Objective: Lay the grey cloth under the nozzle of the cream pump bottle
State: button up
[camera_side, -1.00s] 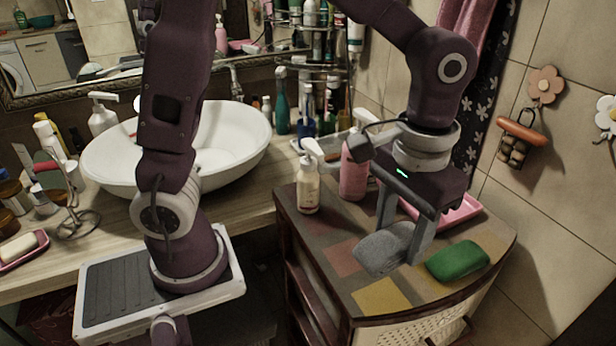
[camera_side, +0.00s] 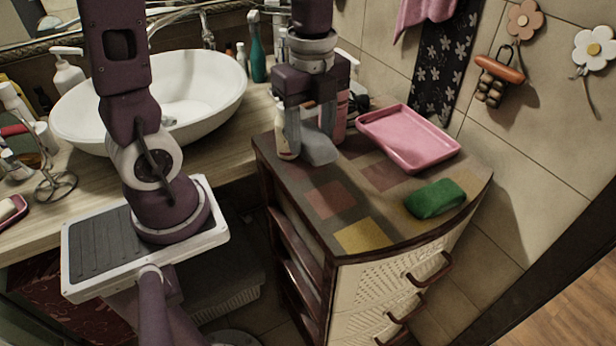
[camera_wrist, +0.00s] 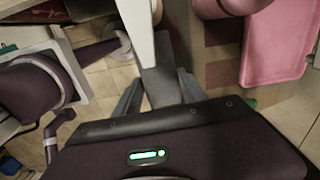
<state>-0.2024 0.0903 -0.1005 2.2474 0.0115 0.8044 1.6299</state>
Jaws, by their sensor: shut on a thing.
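The grey cloth (camera_side: 318,150) is a small folded pad hanging between the fingers of my gripper (camera_side: 311,125), which is shut on it. In the side view it is low, close to the cabinet top; whether it touches is unclear. The cream pump bottle (camera_side: 287,138) stands upright just left of the cloth, its head hidden behind my gripper. In the wrist view the cloth (camera_wrist: 160,84) shows between the fingers (camera_wrist: 158,92), with a pale strip (camera_wrist: 139,28), apparently the bottle's nozzle, just beyond it.
A pink bottle (camera_side: 341,112) stands close behind my gripper. A pink tray (camera_side: 408,137) lies at the back right of the cabinet top, and a green cloth (camera_side: 435,199) lies at the front right. The cabinet's front middle is clear. A white basin (camera_side: 215,92) is to the left.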

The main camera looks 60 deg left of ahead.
aim_at(310, 181)
notch_tip(310, 181, down, 8)
jog(key=shift+a, duration=0.1)
jog(key=shift+f, duration=0.1)
jog(key=o, duration=1.3)
